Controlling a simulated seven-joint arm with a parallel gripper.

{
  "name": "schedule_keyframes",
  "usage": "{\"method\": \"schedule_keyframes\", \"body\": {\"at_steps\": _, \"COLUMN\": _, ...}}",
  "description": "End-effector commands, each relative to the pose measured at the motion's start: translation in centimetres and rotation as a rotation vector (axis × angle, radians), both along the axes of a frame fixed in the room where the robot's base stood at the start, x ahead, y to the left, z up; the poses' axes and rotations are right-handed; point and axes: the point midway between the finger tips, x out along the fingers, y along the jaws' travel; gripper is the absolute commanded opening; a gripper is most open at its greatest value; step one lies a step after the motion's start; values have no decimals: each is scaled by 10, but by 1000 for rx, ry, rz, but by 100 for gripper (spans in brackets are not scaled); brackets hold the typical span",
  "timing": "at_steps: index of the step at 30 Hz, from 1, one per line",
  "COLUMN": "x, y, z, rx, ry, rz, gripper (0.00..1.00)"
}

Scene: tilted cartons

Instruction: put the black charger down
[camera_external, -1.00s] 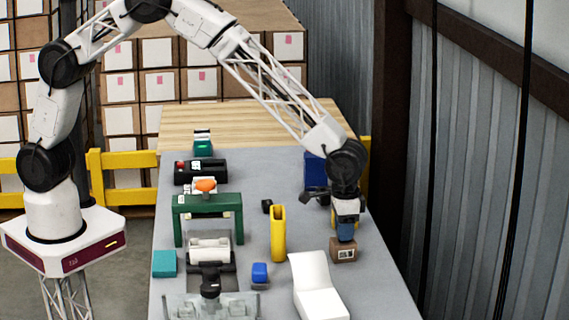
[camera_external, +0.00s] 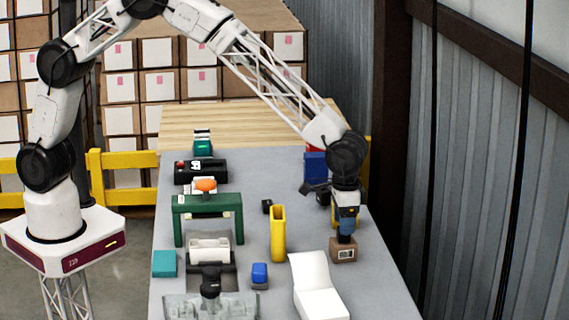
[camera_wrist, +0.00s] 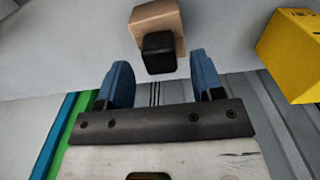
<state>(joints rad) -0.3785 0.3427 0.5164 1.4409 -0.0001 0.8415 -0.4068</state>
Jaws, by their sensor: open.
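The black charger (camera_wrist: 159,53) rests on top of a small brown carton (camera_wrist: 150,18) in the wrist view. In the external view it is a small dark patch (camera_external: 344,239) on the carton (camera_external: 343,253), just under my fingers. My gripper (camera_wrist: 162,80) is open, its blue fingertips apart with nothing held between them. In the external view my gripper (camera_external: 346,224) is close above the charger and carton. Part of the carton is hidden behind the charger in the wrist view.
A yellow box (camera_wrist: 292,58) is beside the carton in the wrist view. A yellow upright holder (camera_external: 278,235) and a white angled stand (camera_external: 318,290) are to the left. A blue box (camera_external: 314,170) stands behind my wrist. Grey tabletop is bare just left of the carton.

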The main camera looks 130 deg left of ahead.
Motion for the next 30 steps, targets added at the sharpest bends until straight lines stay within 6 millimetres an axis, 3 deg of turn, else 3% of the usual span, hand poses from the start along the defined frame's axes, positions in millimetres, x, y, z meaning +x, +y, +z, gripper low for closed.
{"method": "schedule_keyframes", "body": {"at_steps": 15, "x": 0, "y": 0, "z": 80, "rx": 1, "ry": -2, "rz": 0, "gripper": 61}}
{"method": "schedule_keyframes", "body": {"at_steps": 21, "x": 0, "y": 0, "z": 94, "rx": -1, "ry": 1, "rz": 0, "gripper": 61}}
{"method": "schedule_keyframes", "body": {"at_steps": 30, "x": 0, "y": 0, "z": 98, "rx": 0, "ry": 0, "rz": 0, "gripper": 61}}
